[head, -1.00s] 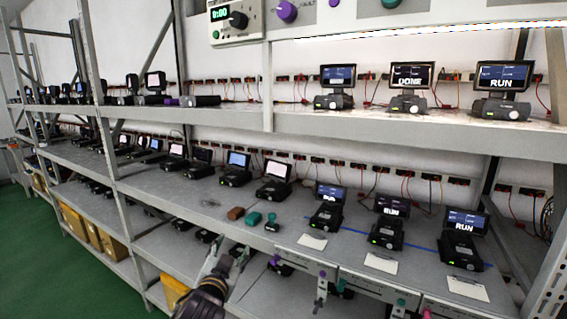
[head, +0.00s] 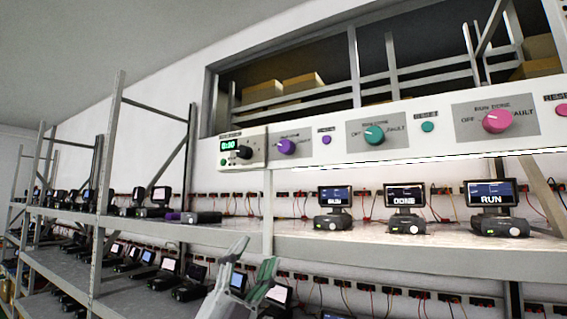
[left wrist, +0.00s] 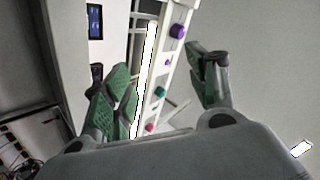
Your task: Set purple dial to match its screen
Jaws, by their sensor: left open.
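The purple dial (head: 286,146) is at the left end of the white control panel (head: 330,148) above the upper shelf. Its small label is hard to read, and so is where its pointer sits. Of the screens on the shelf below, the left screen (head: 335,196) appears to read RUN. My left gripper (head: 254,252) is open and empty, fingers up, below and left of the dial and apart from it. In the left wrist view the purple dial (left wrist: 178,31) shows beyond and between the open fingers (left wrist: 163,62). My right gripper is out of view.
A teal dial (head: 374,135) and a pink dial (head: 497,121) sit further right, with small buttons beside them. A display box (head: 243,148) with a black knob adjoins the purple dial. The upper shelf edge (head: 400,247) runs behind my gripper.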

